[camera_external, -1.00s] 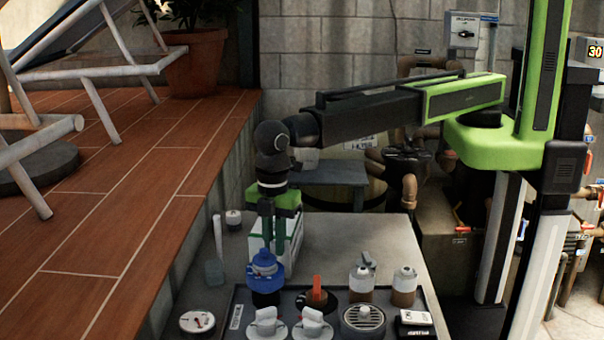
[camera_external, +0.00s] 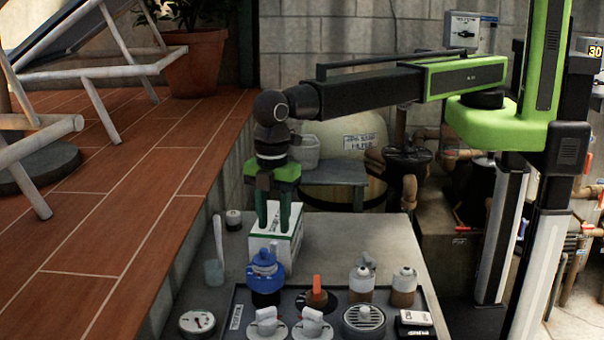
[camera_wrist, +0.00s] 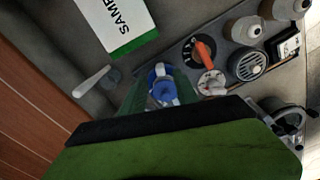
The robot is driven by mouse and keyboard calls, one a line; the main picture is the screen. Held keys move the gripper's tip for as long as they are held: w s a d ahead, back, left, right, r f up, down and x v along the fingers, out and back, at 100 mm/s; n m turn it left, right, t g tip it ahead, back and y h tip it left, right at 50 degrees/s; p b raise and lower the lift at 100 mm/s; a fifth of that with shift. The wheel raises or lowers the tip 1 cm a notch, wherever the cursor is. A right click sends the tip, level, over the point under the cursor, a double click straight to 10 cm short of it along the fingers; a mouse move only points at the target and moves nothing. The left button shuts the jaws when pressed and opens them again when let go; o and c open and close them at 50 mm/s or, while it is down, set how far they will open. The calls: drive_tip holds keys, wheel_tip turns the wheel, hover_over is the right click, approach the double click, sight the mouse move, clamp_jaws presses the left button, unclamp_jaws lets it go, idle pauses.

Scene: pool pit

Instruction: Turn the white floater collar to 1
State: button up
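I cannot tell for sure which item is the white floater collar, and no scale is readable. Two white-topped, brown-bodied items stand on the dark tray (camera_external: 235,330): the left one (camera_external: 361,284) and the right one (camera_external: 404,284); both also show at the top right in the wrist view. A blue-capped, dark-bodied item (camera_external: 264,275) stands at the tray's left. My gripper (camera_external: 273,230) points down behind and above it, in front of the white box (camera_external: 288,246). Its green fingers are apart and empty. In the wrist view the blue cap (camera_wrist: 162,90) shows between them.
The tray also holds an orange-handled knob (camera_external: 316,291), two white handled fittings (camera_external: 265,322) (camera_external: 312,322), a round grille (camera_external: 363,318) and a small black-and-white box (camera_external: 414,320). A round white dial (camera_external: 197,321) lies left of it. The bench behind the tray is clear on the right.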

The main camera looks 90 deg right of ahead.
wheel_tip(320, 180, up, 12)
drive_tip(key=p, duration=0.9)
drive_tip(key=shift+f+p, duration=0.25)
drive_tip(key=shift+p, duration=0.05)
